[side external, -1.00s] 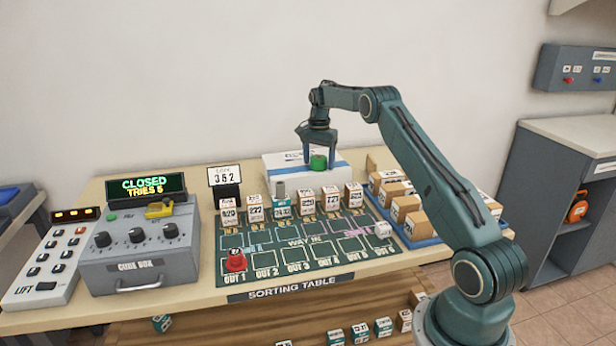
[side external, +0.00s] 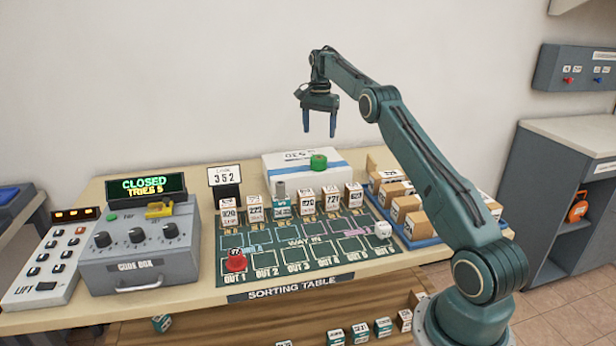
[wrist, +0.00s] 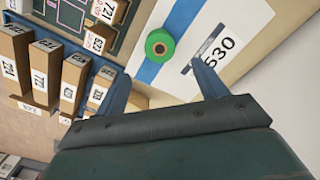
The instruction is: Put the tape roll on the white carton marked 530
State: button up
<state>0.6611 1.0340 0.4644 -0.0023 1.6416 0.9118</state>
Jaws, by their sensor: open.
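The green tape roll (side external: 318,162) lies flat on top of the white carton (side external: 290,170), which has a blue stripe. In the wrist view the tape roll (wrist: 160,45) rests partly on the blue stripe of the carton (wrist: 182,76), beside a label reading 530. My gripper (side external: 320,130) is raised above the carton, with its fingers pointing down and apart. It is open and empty, and clear of the tape roll. In the wrist view its two fingers (wrist: 160,85) are spread wide.
Several small numbered boxes (side external: 305,200) stand in a row in front of the carton. A blue tray (side external: 418,243) of brown boxes is to the right. The air above the carton is free.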

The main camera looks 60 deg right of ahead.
jog(key=shift+r, duration=0.65)
jog(key=s+a+r+n+t+h, duration=0.1)
jog(key=s+a+r+n, duration=0.25)
jog(key=a+r, duration=0.65)
jog(key=s+a+r+n+t, duration=0.1)
jog(key=s+a+r+n, duration=0.35)
jog(key=a, duration=0.85)
jog(key=s+a+n+t, duration=0.2)
jog(key=s+a+n, duration=0.3)
jog(key=s+a, duration=0.65)
jog(key=s+a+f+n, duration=0.2)
jog(key=s+f, duration=0.2)
jog(key=s, duration=0.2)
jog(key=s+a+f+n+t+y, duration=0.1)
jog(key=s+a+f+n, duration=0.1)
jog(key=s, duration=0.5)
notch_tip(320, 180, down, 3)
jog(key=shift+a+r+n+t, duration=0.15)
jog(key=shift+a+n+t, duration=0.15)
jog(key=shift+a+n, duration=0.15)
